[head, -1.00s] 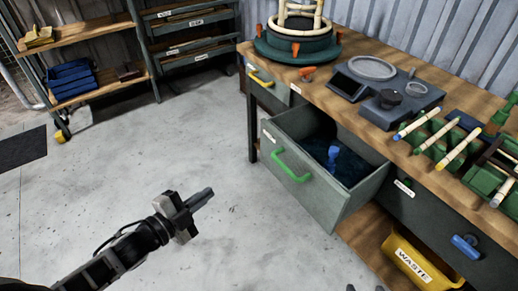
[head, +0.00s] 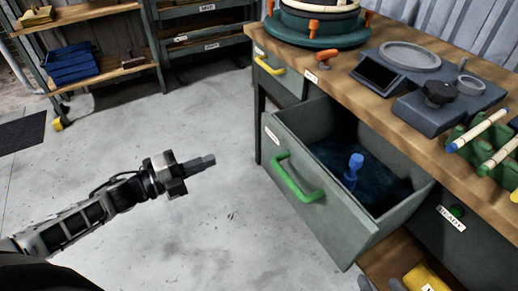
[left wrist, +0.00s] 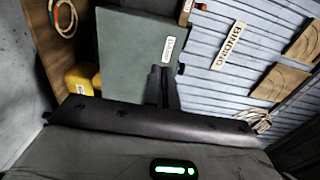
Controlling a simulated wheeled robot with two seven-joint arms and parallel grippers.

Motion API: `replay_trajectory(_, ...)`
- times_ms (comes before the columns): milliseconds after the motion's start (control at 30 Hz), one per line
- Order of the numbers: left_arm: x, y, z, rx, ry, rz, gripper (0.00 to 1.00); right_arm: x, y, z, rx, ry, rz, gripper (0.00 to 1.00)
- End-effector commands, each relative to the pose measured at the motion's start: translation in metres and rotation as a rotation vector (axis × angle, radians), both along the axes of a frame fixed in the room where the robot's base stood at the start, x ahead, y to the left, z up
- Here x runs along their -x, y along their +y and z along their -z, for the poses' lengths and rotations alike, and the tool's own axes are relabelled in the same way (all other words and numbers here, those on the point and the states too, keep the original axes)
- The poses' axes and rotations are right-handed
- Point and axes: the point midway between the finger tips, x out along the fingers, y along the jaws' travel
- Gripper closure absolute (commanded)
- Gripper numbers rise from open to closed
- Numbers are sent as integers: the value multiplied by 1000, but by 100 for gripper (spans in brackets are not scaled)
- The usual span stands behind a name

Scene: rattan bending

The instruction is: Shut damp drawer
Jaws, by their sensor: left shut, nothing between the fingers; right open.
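The open drawer (head: 320,215) is a grey-green box pulled out from the workbench, with a green bar handle (head: 297,180) on its front. Its label is too small to read. Inside are dark blue damp-looking material (head: 345,160) and a blue bottle-like object (head: 352,172). My left gripper (head: 212,160) is shut and empty, left of the drawer front and apart from it. In the left wrist view its fingers (left wrist: 161,72) point toward a grey-green panel with a label (left wrist: 168,48).
The wooden bench top (head: 375,105) carries a round jig (head: 318,25), a grey scale-like device (head: 430,95) and several rods. A yellow bin (head: 425,278) is below. The floor left is clear.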

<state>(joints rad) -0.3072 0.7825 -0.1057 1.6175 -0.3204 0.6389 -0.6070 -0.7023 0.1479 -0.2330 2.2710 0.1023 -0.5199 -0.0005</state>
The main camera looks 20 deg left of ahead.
Motion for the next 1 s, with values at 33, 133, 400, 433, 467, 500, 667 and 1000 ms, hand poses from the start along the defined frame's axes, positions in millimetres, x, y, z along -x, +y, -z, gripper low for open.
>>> replay_trajectory(33,-1,-1,7,1,-1,0,100,1,1,5,-1,-1,-4,53)
replay_trajectory(133,-6,-4,6,2,-1,-1,100,1,2,2,-1,-5,-10,53)
replay_trajectory(400,-45,-35,4,3,-5,1,100,1,2,6,-2,4,-14,53)
replay_trajectory(433,-51,-39,4,3,-4,-1,100,1,2,7,-2,6,-14,53)
replay_trajectory(467,-56,-43,4,3,-5,0,100,0,3,8,-1,6,-15,53)
replay_trajectory(500,-63,-48,3,2,-5,1,100,-1,3,9,-1,6,-15,53)
replay_trajectory(667,-87,-67,4,1,-3,-1,100,-4,3,14,1,9,-16,53)
replay_trajectory(1000,-110,-86,5,1,1,0,100,-3,4,18,-4,19,-15,53)
